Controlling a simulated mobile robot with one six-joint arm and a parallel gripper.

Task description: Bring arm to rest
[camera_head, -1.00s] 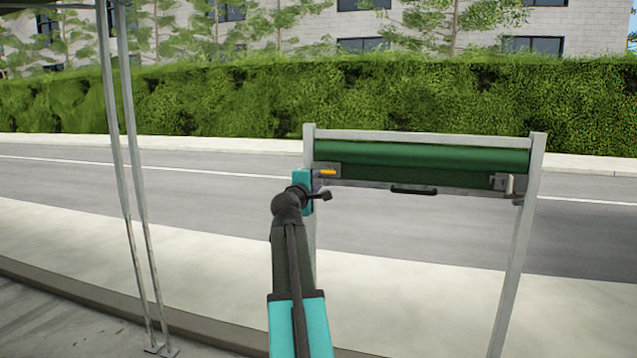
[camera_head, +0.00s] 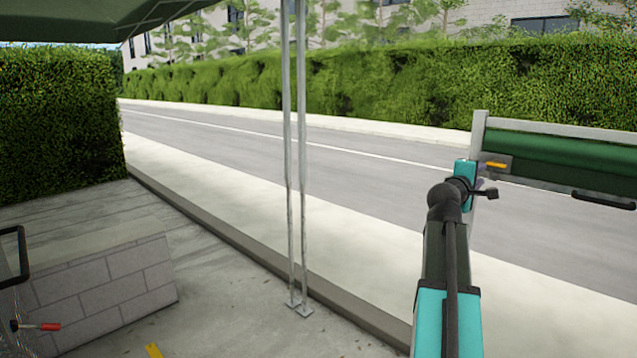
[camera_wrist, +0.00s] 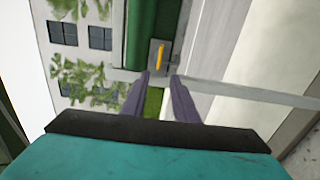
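My arm reaches up and forward at the right of the head view, with a teal link (camera_head: 448,320) and a dark elbow. My gripper (camera_wrist: 160,75) shows in the wrist view as two purple fingers, apart, with nothing between them. In the head view it is mostly hidden behind the teal wrist (camera_head: 464,170). A yellow handle (camera_wrist: 160,55) on a grey plate shows just beyond the fingertips, apart from them as far as I can tell. The same yellow handle shows in the head view (camera_head: 496,165), right of the wrist.
A green roller (camera_head: 570,160) in a grey metal frame (camera_head: 478,130) stands at the right. Two thin posts (camera_head: 295,200) rise left of my arm. A low block wall (camera_head: 100,285), a black handle (camera_head: 22,255) and a red-handled lever (camera_head: 48,327) are at lower left. Open pavement lies between.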

